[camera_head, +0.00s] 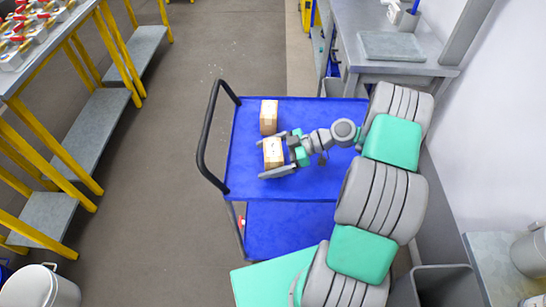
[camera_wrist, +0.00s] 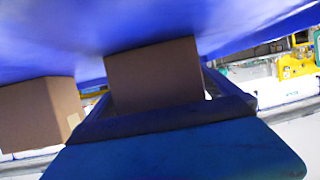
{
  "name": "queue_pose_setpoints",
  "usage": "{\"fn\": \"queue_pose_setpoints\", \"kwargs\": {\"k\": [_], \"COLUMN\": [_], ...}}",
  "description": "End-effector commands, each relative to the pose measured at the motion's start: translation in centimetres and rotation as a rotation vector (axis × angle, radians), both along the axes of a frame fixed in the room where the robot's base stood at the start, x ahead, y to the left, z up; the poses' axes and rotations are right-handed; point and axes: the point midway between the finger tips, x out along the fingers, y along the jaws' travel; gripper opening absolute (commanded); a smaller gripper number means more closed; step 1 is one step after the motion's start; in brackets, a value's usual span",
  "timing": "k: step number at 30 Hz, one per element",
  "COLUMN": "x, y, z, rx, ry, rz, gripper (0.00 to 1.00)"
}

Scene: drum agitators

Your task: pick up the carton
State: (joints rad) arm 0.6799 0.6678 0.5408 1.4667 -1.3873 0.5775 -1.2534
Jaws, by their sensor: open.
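Two small brown cartons stand on the blue top deck of a cart. The near carton (camera_head: 273,152) has a pale top and sits between the two fingers of my gripper (camera_head: 261,159). My gripper is open, with one finger along each side of this carton. The far carton (camera_head: 268,117) stands just beyond the upper finger, outside the gripper. It shows at the left of the wrist view (camera_wrist: 38,112). Whether the fingers touch the near carton I cannot tell.
The blue cart (camera_head: 330,110) has a black push handle (camera_head: 205,135) at its left and a lower shelf. A grey workbench (camera_head: 390,45) stands behind it. A yellow-framed table (camera_head: 60,45) is at the left. The floor between is clear.

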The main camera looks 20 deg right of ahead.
Motion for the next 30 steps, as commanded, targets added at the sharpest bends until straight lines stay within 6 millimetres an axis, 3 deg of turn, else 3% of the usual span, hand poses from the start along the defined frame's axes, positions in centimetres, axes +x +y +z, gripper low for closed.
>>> {"fn": "queue_pose_setpoints", "kwargs": {"k": [8, 30], "x": [0.18, 0.16], "y": [0.74, 0.73], "z": [-0.35, -0.34], "rx": [-0.001, -0.001], "ry": [-0.001, -0.001], "rz": [-0.001, -0.001], "gripper": [0.99, 0.39]}}
